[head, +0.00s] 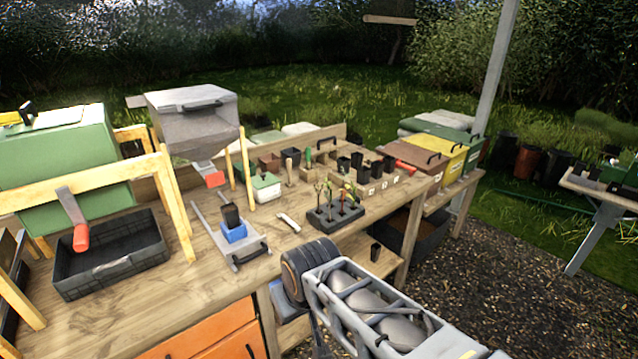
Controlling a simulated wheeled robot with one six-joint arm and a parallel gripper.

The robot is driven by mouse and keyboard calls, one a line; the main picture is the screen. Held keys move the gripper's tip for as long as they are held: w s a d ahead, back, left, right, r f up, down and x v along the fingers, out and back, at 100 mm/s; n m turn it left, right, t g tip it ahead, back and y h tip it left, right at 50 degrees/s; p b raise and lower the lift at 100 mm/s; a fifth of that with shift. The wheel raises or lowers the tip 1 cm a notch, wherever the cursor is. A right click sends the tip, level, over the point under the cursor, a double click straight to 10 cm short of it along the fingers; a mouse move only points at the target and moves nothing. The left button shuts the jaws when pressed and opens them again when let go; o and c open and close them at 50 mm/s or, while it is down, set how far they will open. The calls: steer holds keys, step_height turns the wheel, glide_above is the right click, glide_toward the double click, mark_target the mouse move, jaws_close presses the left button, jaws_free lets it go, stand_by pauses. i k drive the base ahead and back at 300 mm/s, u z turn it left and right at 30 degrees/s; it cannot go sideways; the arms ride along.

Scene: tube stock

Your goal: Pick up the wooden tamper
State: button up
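A small upright wooden piece (289,171), which looks like the wooden tamper, stands toward the back of the wooden bench, right of a small green-lidded white box (265,187). It is too small to make out its full shape. My arm reaches in from the lower right, in front of the bench, and its dark joint is near the bench's front edge. My gripper's fingers do not show in the head view. The upright piece stands apart from my visible arm.
A seedling tray (336,214), a pale-handled tool (289,222) and a blue block under a black pot (232,232) are on the bench (205,275). A hopper (194,120) stands behind. A black tray (115,262) is left. Bare wood lies around the pale-handled tool.

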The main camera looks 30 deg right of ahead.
mark_target(290, 185)
steer(key=z, duration=0.3)
steer(key=k, duration=0.8)
steer(key=z, duration=1.15)
steer(key=i, duration=2.05)
steer(key=u, duration=1.3)
steer(key=i, duration=0.65)
steer(key=u, duration=0.8)
